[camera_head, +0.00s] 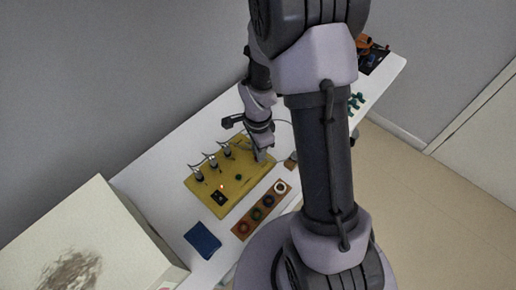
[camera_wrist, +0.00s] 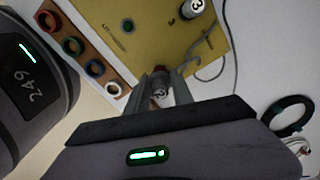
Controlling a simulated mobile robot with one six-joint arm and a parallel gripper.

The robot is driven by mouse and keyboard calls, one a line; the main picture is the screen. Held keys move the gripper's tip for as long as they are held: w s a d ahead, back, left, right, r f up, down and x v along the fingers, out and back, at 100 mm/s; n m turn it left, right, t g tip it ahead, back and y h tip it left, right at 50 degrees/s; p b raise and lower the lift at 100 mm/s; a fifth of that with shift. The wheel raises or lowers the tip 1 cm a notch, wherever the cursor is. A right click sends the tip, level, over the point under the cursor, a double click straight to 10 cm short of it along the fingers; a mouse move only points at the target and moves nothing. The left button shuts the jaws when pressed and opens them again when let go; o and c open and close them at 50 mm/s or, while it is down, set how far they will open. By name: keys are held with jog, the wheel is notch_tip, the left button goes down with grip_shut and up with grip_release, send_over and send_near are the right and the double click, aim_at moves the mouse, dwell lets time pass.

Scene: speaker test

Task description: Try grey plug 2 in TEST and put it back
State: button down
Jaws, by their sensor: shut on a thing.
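A yellow board (camera_head: 228,186) lies on the white table, and part of it fills the top of the wrist view (camera_wrist: 150,30). Several grey plugs with wires stand in a row along its far side; one (camera_head: 198,174) is at the left end. My gripper (camera_wrist: 160,80) is shut on a grey plug (camera_wrist: 160,91) with a digit on its top, probably 2, at the board's near edge. Its lower end is hidden. Another numbered grey plug (camera_wrist: 192,8) stands at the top of the wrist view. I cannot read TEST anywhere.
A wooden strip with coloured rings (camera_head: 262,209) lies in front of the board. A blue pad (camera_head: 202,240) lies left of it. A small brown block (camera_head: 290,162) is near the gripper. A black ring (camera_wrist: 290,117) and a grey cable lie on the table.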

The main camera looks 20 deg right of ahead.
jog(key=shift+f+b, duration=0.7)
jog(key=shift+f, duration=0.1)
jog(key=c, duration=1)
grip_release()
jog(key=shift+r+p, duration=2.7)
jog(key=shift+r, duration=1.15)
jog(key=shift+f, duration=0.1)
